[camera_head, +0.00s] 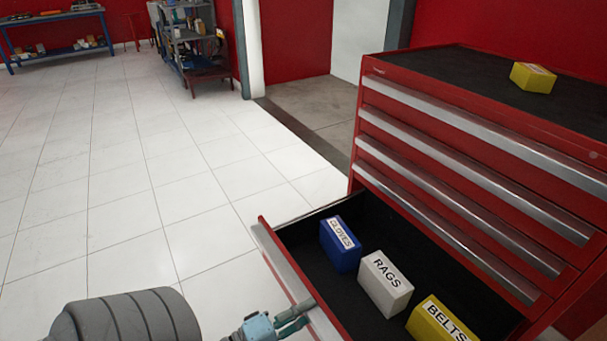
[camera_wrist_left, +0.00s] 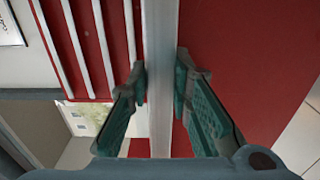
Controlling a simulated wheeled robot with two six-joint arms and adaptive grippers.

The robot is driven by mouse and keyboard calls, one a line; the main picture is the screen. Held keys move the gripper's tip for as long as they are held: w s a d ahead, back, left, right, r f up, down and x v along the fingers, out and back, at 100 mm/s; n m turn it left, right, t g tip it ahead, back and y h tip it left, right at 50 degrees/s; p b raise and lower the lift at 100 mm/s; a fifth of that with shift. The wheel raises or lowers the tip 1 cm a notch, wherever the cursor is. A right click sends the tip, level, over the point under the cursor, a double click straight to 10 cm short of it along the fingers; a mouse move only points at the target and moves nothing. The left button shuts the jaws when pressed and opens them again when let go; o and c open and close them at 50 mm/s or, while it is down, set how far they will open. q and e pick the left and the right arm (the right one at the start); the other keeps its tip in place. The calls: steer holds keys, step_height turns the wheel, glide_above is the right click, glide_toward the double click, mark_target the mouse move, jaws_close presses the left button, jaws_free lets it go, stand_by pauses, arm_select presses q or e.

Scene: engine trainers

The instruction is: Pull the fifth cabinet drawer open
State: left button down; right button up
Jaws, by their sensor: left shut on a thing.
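The red cabinet (camera_head: 390,68) stands at the right in the head view. Its low drawer (camera_head: 385,232), below several shut ones, is pulled well out, with its black inside in view. A blue GLOVES box (camera_head: 340,246), a white RAGS box (camera_head: 385,284) and a yellow BELTS box (camera_head: 440,322) stand in it. My left gripper (camera_head: 302,314) is at the drawer's front edge. In the left wrist view my left gripper (camera_wrist_left: 160,82) has a finger on each side of the silver drawer handle (camera_wrist_left: 161,30) and is shut on it. My right gripper is not in view.
A yellow box (camera_head: 532,77) sits on the cabinet's black top. The tiled floor (camera_head: 140,190) left of the drawer is clear. A grey shelf cart (camera_head: 190,45) and a blue workbench (camera_head: 60,40) stand far back.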

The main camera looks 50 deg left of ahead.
arm_select(q)
steer(key=c, duration=1.5)
jaws_free()
steer(key=shift+f, duration=0.3)
steer(key=shift+r, duration=0.1)
steer(key=v, duration=1.2)
